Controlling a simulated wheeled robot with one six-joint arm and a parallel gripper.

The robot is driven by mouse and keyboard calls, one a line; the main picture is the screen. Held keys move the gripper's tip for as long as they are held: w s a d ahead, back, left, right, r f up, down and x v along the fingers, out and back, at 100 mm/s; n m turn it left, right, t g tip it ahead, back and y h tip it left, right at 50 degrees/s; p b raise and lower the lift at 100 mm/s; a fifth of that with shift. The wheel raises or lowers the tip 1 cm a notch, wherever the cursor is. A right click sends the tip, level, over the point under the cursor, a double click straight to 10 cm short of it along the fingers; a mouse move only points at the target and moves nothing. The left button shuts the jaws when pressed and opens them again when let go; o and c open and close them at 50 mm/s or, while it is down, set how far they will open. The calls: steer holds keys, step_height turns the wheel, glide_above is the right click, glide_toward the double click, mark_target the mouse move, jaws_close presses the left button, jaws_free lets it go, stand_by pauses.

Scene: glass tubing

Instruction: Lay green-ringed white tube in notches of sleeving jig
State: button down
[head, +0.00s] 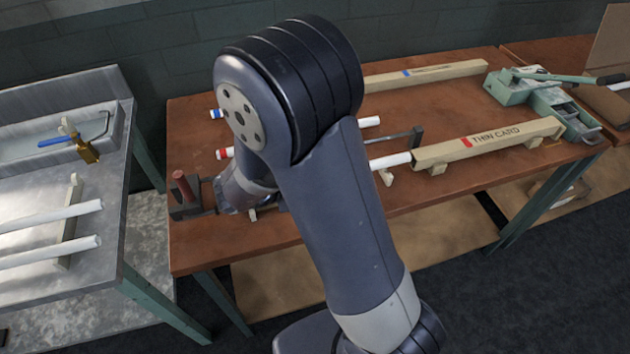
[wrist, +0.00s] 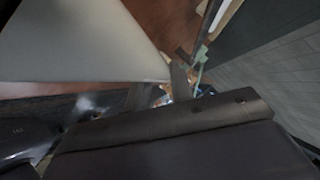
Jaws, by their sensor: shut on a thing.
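My gripper (wrist: 160,92) shows in the wrist view, its two dark fingers close together. It is shut on a tube, mostly hidden there. A broad pale surface (wrist: 75,40) fills the upper left of that view. In the head view my arm hides the gripper and most of the tube. A white tube (head: 390,161) emerges right of my arm, in line with the long card box; no green ring shows. A pale notched support (head: 386,178) stands just below this tube. Whether the tube rests in the notch I cannot tell.
Blue-ringed (head: 216,113) and red-ringed (head: 223,153) tube ends lie left of my arm. A dark block with a red post (head: 182,186) stands at the table's left. The THIN CARD box (head: 490,146) lies right. A green tool (head: 530,95) stands behind it.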

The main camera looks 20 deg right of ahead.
steer(key=shift+f, duration=0.5)
steer(key=shift+f, duration=0.55)
steer(key=c, duration=1.2)
jaws_free()
steer(key=shift+c, duration=0.2)
steer(key=shift+r, duration=0.25)
steer(key=v, duration=1.2)
steer(key=shift+r, duration=0.3)
